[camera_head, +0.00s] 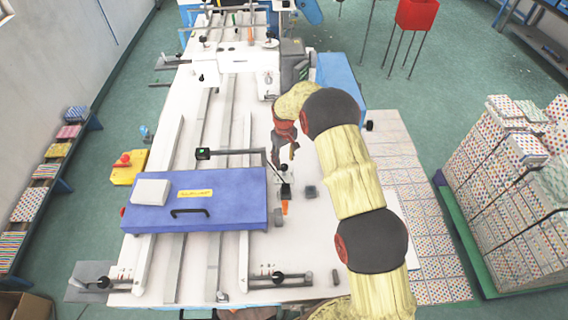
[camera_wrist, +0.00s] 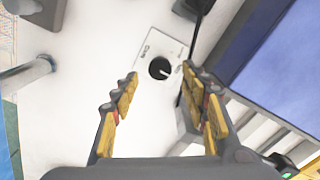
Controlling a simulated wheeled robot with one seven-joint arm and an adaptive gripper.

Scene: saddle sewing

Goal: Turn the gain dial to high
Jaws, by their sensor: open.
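The gain dial (camera_wrist: 159,68) is a round black knob with a short white pointer mark towards its right side. It sits on a pale plate (camera_wrist: 170,46) with small markings too small to read. My gripper (camera_wrist: 162,76) is open and empty, with the dial showing between its fingertips in the wrist view. I cannot tell if either finger touches the knob. In the head view my gripper (camera_head: 286,152) hangs over the right part of the white table, and I cannot pick out the dial with certainty there.
A blue box (camera_head: 230,200) with a black handle lies on the white table (camera_head: 310,250) to the left of my gripper. A thin black bar (camera_head: 232,152) runs behind it. Small grey blocks (camera_head: 310,191) are near my gripper. Stacked patterned blocks (camera_head: 510,190) stand at the right.

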